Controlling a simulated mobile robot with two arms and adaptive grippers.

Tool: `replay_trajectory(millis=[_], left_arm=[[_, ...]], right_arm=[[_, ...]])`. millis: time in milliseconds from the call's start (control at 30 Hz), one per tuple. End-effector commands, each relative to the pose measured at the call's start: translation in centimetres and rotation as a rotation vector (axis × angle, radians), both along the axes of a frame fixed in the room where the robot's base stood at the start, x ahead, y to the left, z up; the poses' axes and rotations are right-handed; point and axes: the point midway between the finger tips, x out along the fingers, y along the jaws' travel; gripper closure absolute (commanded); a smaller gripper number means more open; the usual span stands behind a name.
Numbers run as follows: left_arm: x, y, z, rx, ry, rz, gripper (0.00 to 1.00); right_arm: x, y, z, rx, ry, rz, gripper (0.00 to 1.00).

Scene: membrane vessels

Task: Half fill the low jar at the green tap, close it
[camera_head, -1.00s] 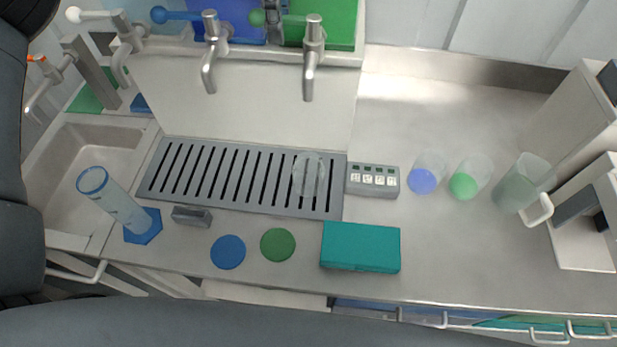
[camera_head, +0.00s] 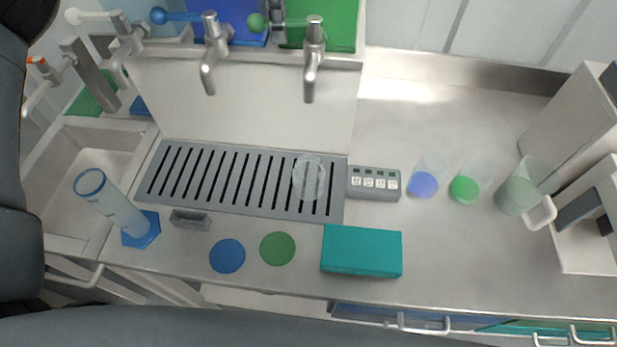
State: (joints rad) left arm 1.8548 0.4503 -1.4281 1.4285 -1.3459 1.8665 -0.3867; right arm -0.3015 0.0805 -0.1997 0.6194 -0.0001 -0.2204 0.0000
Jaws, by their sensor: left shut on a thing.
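The green tap (camera_head: 313,60) is the right-hand one on the back ledge, with a green-knobbed lever (camera_head: 257,22) pointing left. My left gripper (camera_head: 274,20) shows only as small grey fingers at the top edge, shut on this lever; the rest is out of frame. A low clear jar (camera_head: 308,178) stands open on the slotted drain grate (camera_head: 215,178), below the green tap. I cannot tell its water level. A green disc (camera_head: 277,249) and a blue disc (camera_head: 227,256), like lids, lie flat on the counter in front. My right gripper is not in view.
A tall blue-rimmed cylinder (camera_head: 112,205) stands beside the sink (camera_head: 85,165).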

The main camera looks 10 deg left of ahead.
Motion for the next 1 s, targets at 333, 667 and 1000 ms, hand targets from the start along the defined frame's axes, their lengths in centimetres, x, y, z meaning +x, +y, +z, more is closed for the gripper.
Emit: replay_trajectory(millis=[333,667,1000], left_arm=[[-1.4,-0.4,-0.2,-0.001,-0.001,0.271,1.00],[-2.8,-1.3,-0.2,-0.001,-0.001,0.604,1.00],[-3.0,-1.4,0.0,-0.001,0.000,0.637,1.00]], right_arm=[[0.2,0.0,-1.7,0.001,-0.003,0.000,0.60],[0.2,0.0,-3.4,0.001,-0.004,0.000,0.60],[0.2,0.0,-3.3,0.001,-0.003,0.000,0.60]])
